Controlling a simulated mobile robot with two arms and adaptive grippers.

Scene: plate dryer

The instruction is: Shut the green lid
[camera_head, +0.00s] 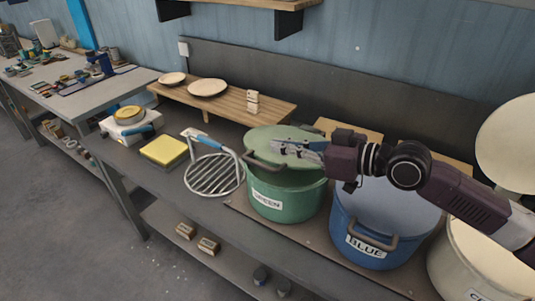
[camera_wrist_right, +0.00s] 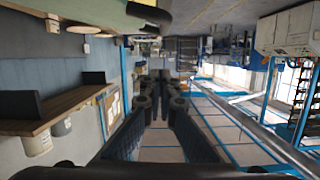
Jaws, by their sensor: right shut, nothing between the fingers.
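The green bin (camera_head: 288,207), with a "GREEN" label, stands on the bench in the head view. Its pale green lid (camera_head: 262,137) is above the bin's mouth, with a gap showing the bin's inside below its front edge. A dark handle (camera_head: 262,162) is at the lid's front left. My right gripper (camera_head: 278,148) reaches in from the right, shut and empty, over or against the lid; contact is unclear. In the right wrist view the gripper's fingers (camera_wrist_right: 160,85) are together, and the lid (camera_wrist_right: 90,10) shows at the top edge. My left gripper is not in view.
The blue bin (camera_head: 365,255) stands open to the right, under my right arm. A cream bin (camera_head: 450,275) with a raised lid (camera_head: 510,140) is at far right. A wire rack (camera_head: 214,175) and a yellow sponge (camera_head: 163,150) lie left of the green bin. A wooden shelf (camera_head: 225,100) is behind.

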